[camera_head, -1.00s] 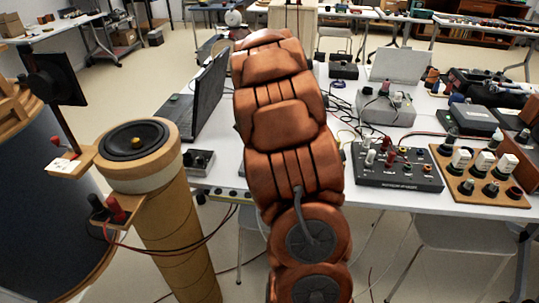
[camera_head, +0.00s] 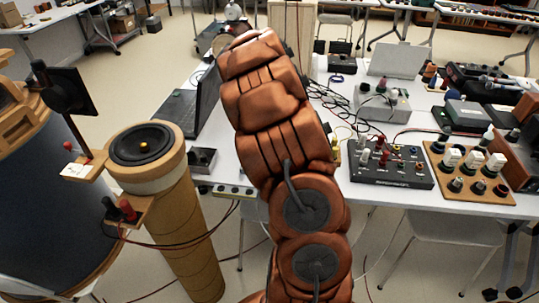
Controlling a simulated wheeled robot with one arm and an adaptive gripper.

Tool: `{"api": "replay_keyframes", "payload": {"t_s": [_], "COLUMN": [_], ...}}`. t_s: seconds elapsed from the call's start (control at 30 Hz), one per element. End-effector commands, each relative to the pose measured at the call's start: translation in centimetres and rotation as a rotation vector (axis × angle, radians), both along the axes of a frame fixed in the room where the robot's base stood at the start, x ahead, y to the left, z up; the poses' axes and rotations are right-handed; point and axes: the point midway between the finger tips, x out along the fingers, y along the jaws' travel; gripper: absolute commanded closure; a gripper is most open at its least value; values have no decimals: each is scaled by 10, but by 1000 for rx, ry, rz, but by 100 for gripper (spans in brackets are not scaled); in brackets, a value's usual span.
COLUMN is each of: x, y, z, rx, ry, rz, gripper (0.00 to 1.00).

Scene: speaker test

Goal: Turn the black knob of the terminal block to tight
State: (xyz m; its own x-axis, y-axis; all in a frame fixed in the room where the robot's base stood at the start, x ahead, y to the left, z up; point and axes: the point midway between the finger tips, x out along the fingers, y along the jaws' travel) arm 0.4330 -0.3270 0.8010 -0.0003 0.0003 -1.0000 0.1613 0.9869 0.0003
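A small wooden bracket (camera_head: 137,216) juts from the side of a tan cylinder (camera_head: 183,250). It carries a black knob (camera_head: 109,205) and a red knob (camera_head: 127,210) side by side, with red and black wires running off. This looks like the terminal block; how tight the black knob is cannot be told. My padded orange-brown arm rises through the middle of the picture, right of the bracket and apart from it. My gripper does not show.
A round black speaker (camera_head: 144,146) tops the cylinder. A large dark drum (camera_head: 45,200) stands at far left. Behind, a white table holds a laptop (camera_head: 207,100), a black control box (camera_head: 390,165) and a wooden knob board (camera_head: 468,170). Floor shows between cylinder and arm.

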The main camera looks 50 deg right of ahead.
Motion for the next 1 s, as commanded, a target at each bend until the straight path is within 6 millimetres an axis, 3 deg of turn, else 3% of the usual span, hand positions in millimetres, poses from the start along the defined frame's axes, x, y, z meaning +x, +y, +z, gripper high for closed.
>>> {"api": "replay_keyframes", "payload": {"t_s": [0.57,0.6,0.8,1.0], "x": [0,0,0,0], "y": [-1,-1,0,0], "z": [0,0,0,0], "rx": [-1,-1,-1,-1], "ry": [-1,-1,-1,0], "rz": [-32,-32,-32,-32], "gripper": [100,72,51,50]}}
